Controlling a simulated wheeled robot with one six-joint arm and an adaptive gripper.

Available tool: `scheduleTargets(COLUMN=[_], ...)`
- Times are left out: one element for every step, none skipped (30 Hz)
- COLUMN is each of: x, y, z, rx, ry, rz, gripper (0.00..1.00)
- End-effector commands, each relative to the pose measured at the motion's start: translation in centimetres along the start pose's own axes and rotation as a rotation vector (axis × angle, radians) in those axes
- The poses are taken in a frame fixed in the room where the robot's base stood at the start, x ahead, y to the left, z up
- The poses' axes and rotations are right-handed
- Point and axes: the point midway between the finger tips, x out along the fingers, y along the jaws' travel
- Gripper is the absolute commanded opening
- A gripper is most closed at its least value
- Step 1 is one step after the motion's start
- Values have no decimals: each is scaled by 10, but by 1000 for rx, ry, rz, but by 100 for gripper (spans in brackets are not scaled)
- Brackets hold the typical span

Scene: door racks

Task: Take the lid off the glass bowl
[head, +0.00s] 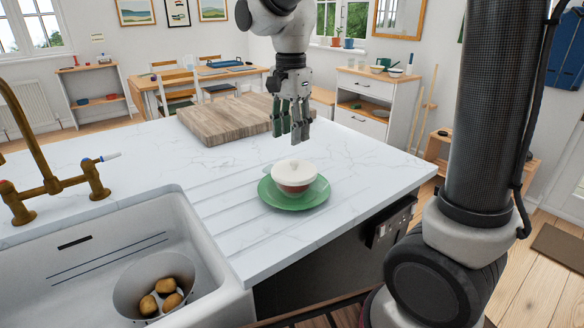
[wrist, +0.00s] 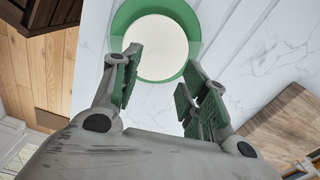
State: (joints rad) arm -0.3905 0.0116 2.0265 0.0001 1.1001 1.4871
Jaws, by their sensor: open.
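A bowl (head: 297,191) with reddish-brown showing through its side stands on a green plate (head: 270,196) on the white marble counter. A cream-white lid (head: 294,171) covers the bowl. In the wrist view the round lid (wrist: 158,45) lies beyond my fingertips, with the green plate (wrist: 122,20) around it. My gripper (head: 292,133) hangs pointing down above and a little behind the bowl, apart from it. In the wrist view my gripper (wrist: 163,72) is open and empty, its green-padded fingers spread. The bowl's wall is hidden under the lid in the wrist view.
A wooden board (head: 215,122) lies behind the bowl on the counter.

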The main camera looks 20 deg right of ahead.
Motion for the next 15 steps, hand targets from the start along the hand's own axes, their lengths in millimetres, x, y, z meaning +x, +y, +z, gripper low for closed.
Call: scheduleTargets(x=[0, 1, 2, 4, 7, 12, 15, 19, 24, 28, 32, 37, 41, 46, 53], y=[1, 1, 1, 2, 2, 2, 2, 2, 3, 3, 3, 4, 5, 6, 7], z=[0, 0, 0, 0, 0, 0, -1, -1, -1, -1, -2, -3, -4, -5, -6], rx=[45, 67, 86, 96, 101, 104, 104, 103, 103, 103, 103, 103, 104, 104, 104], ry=[0, 0, 0, 0, 0, 0, 0, 0, 0, 0, 0, 0, 0, 0, 0], rz=[3, 4, 5, 5, 5, 6, 6, 7, 8, 7, 6, 7, 7, 7, 7], gripper=[44, 44, 44, 44, 44, 44, 44, 44, 44, 44, 44, 44, 44, 44, 44])
